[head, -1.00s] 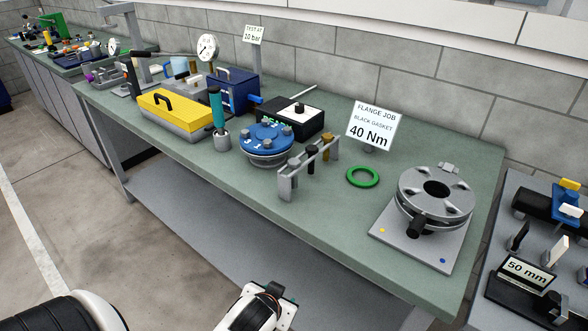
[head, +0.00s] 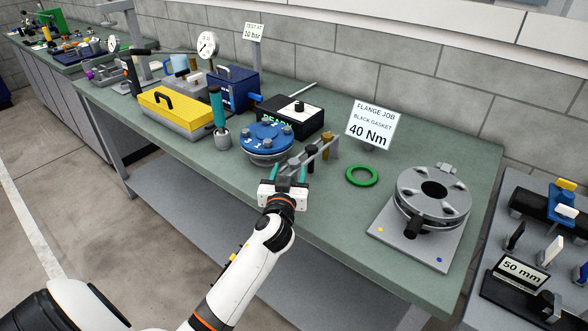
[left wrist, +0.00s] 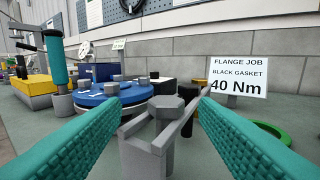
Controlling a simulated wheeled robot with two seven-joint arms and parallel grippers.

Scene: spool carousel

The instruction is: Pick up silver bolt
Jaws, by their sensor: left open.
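The silver bolt (left wrist: 166,107) has a grey hexagonal head and sits upright in the near end of a grey rack (left wrist: 140,155). The rack also shows in the head view (head: 322,152), where my gripper largely hides the bolt. My left gripper (head: 288,172) is open at the rack's near end. In the left wrist view its teal fingers (left wrist: 160,103) stand apart on either side of the bolt, with gaps on both sides. A black bolt (head: 313,158) and a brass-coloured bolt (head: 328,149) stand farther along the rack. My right gripper is not in view.
A blue-topped flange (head: 266,138) stands close to the left of the rack. A green ring (head: 362,176) lies to the right, and a grey flange on a plate (head: 433,195) beyond it. A "40 Nm" sign (head: 371,127) stands behind. The bench front (head: 340,225) is clear.

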